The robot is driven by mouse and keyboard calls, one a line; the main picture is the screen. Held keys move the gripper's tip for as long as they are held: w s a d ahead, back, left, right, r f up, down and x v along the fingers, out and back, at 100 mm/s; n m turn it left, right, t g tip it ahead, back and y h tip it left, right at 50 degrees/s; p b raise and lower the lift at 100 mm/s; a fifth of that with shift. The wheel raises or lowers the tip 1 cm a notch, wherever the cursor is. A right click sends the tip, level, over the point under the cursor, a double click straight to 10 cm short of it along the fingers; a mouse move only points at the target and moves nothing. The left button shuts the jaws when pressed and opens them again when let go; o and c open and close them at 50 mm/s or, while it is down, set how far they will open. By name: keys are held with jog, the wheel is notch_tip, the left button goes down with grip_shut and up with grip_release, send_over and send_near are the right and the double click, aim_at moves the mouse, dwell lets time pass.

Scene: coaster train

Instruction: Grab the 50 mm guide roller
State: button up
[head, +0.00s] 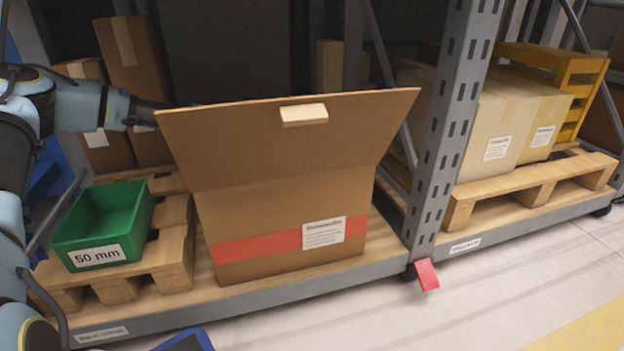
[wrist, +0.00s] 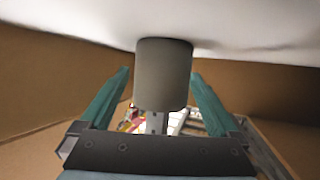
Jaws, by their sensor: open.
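A grey cylinder (wrist: 164,72), which looks like the guide roller, is in the wrist view; its size cannot be read. My gripper (wrist: 160,76) is open, with one teal finger on each side of the cylinder. Gaps show between the cylinder and both fingers. In the head view my gripper is hidden behind the raised flap of the cardboard box (head: 290,225). The green bin (head: 104,225), labelled "50 mm", stands on a pallet at the left and looks empty from here.
Brown cardboard walls (wrist: 265,85) surround my gripper, with a white surface (wrist: 245,25) along the top of the wrist view. A grey rack post (head: 455,130) stands right of the box. Cartons (head: 495,130) sit on a pallet beyond it.

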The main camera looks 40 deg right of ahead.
jog(key=shift+s+d, duration=0.1)
jog(key=shift+c, duration=0.3)
grip_shut()
dwell(0.4)
